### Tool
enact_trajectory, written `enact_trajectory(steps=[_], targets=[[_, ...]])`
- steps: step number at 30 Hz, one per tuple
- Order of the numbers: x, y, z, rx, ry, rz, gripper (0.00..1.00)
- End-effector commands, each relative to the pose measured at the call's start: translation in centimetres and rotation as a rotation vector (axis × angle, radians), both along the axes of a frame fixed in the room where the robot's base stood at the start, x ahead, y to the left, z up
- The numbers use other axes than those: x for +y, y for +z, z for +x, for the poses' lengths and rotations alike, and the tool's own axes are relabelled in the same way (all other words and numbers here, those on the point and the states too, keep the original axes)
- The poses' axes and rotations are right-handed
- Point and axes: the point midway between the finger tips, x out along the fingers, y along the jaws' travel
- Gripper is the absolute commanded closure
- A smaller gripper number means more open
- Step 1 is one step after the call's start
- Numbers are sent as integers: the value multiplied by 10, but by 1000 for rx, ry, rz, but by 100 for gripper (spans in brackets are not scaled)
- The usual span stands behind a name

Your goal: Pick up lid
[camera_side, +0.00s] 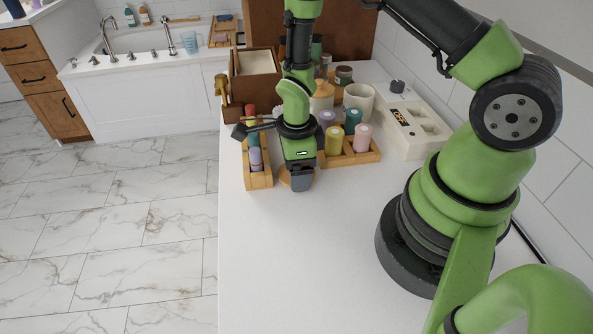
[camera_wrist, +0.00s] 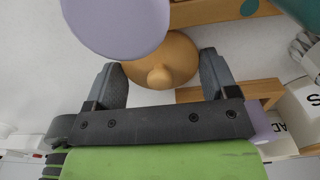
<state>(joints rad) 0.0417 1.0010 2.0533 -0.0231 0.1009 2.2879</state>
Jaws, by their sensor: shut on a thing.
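The lid (camera_wrist: 163,56) is a round, tan wooden disc with a small knob in its middle. It sits between the two dark fingers of my gripper (camera_wrist: 159,70) in the wrist view, and the fingers are shut on its sides. In the side view my gripper (camera_side: 300,184) points down low over the white counter. Only slivers of the lid (camera_side: 284,178) show around the fingers there. I cannot tell whether the lid touches the counter.
A wooden rack with coloured bottles (camera_side: 256,160) stands close on the left. Another wooden tray (camera_side: 366,157) with yellow, teal and pink bottles is on the right. The front counter (camera_side: 300,260) is clear.

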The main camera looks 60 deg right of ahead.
Motion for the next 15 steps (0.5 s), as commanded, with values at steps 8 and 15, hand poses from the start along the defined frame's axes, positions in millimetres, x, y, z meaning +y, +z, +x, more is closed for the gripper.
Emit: enact_trajectory(steps=[8, 15], targets=[[0, 8, 1, -3, 1, 0, 43], [0, 40, 1, -6, 0, -1, 43]])
